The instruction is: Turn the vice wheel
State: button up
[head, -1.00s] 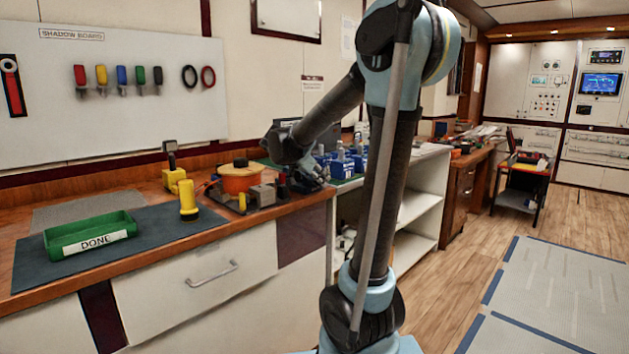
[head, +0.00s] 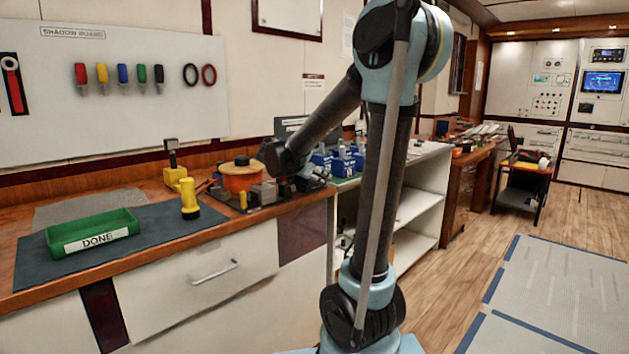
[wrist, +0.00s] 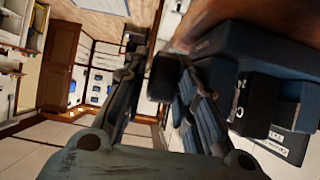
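A small grey block-like fixture (head: 265,192), which looks like the vice, sits on a dark plate near the right end of the wooden bench. I cannot make out its wheel clearly; my forearm and gripper cover that side. My gripper (head: 314,182) is just right of the fixture, low at the bench's end. In the wrist view my gripper (wrist: 160,75) has its two fingers spread apart. A dark block-like piece (wrist: 163,78) shows between the fingertips; I cannot tell whether it is the wheel or whether the fingers touch it.
An orange drum (head: 240,178) stands left of the fixture, with a yellow torch (head: 189,200) and a green DONE tray (head: 93,232) farther left. Blue bins (head: 343,163) stand behind my gripper on the neighbouring bench. Open floor lies to the right.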

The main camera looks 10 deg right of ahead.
jog(key=shift+w+r, duration=0.1)
jog(key=v, duration=0.8)
dwell(0.3)
